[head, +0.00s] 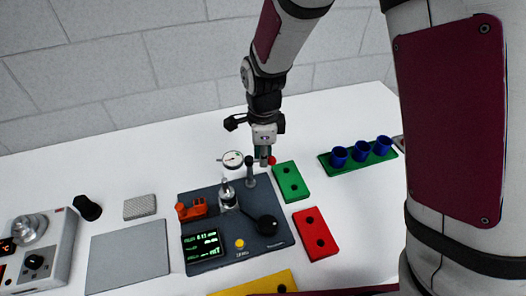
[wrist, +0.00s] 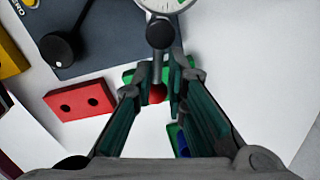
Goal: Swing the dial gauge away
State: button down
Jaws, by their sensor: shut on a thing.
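The dial gauge (head: 232,159), with a round white face, stands above a metal servo part (head: 228,196) on the dark base plate. It also shows at the top edge of the wrist view (wrist: 168,4), partly cut off. A dark post (head: 249,173) stands just to its right; its round top (wrist: 160,33) shows in the wrist view. A red ball knob (wrist: 157,94) lies between my fingers, on the side of the post away from the gauge. My gripper (wrist: 163,74) is shut on the knob's lever. The exact finger contact is partly hidden.
A green block (head: 290,181) and a red block (head: 315,233) lie right of the plate (head: 262,190). A green rack with blue cups (head: 361,152) is farther right. The plate also carries a black knob (head: 267,225), an orange part (head: 192,210) and a display (head: 202,244).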

jog(key=shift+s+d+m+p, duration=0.1)
jog(key=shift+s+m+p, duration=0.15)
jog(key=shift+m+p, duration=0.5)
jog(key=shift+s+m+p, duration=0.2)
jog(key=shift+m+p, duration=0.5)
jog(key=shift+m, duration=0.05)
jog(key=shift+s, duration=0.15)
jog(key=c, duration=1.4)
grip_release()
jog(key=shift+c, duration=0.2)
notch_tip(320, 180, up, 12)
jog(key=shift+s, duration=0.25)
